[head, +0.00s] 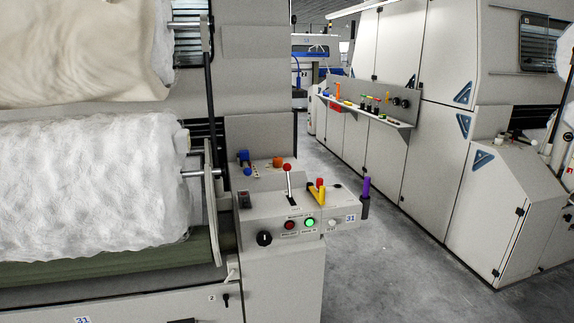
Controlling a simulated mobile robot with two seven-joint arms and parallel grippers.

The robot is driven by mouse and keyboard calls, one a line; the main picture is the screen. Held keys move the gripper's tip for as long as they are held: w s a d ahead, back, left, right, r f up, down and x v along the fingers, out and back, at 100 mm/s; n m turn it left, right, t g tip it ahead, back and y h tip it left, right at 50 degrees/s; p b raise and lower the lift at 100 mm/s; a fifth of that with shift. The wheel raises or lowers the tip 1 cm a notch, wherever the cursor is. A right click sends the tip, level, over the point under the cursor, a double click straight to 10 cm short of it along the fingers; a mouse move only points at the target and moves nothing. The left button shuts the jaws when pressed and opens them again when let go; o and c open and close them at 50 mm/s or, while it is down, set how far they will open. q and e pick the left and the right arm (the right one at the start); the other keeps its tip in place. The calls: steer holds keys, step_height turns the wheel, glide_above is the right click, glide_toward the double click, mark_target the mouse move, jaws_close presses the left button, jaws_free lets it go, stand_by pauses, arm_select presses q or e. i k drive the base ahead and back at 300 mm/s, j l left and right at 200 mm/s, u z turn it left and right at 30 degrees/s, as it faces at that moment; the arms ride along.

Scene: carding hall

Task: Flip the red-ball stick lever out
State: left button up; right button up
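The red-ball stick lever (287,168) stands on the control box (262,233) at the right end of the near machine. It has a red ball on top of a thin metal stick that rises from a dark slot in the box top. The stick looks close to upright, with only a slight tilt. Neither of my grippers shows in the head view, and nothing touches the lever.
Beside the lever stand a red-and-yellow handle (318,190) and a purple-topped holder (365,197). The box front has a black knob (264,238), a red button (289,225) and a green button (310,223). A big white fibre roll (90,180) lies left. The grey floor (375,265) right is clear.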

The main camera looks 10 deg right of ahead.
mark_target(286, 167)
steer(key=i+l, duration=0.3)
steer(key=i+l+u, duration=0.15)
steer(key=i+l, duration=0.15)
steer(key=l, duration=0.15)
steer(key=i+l, duration=0.25)
steer(key=l, duration=0.15)
steer(key=i+l+u, duration=0.1)
steer(key=i+l, duration=0.15)
steer(key=l, duration=0.15)
steer(key=i+l, duration=0.25)
steer(key=l, duration=0.15)
steer(key=i+l+u, duration=0.15)
steer(key=i+l, duration=0.15)
steer(key=l, duration=0.1)
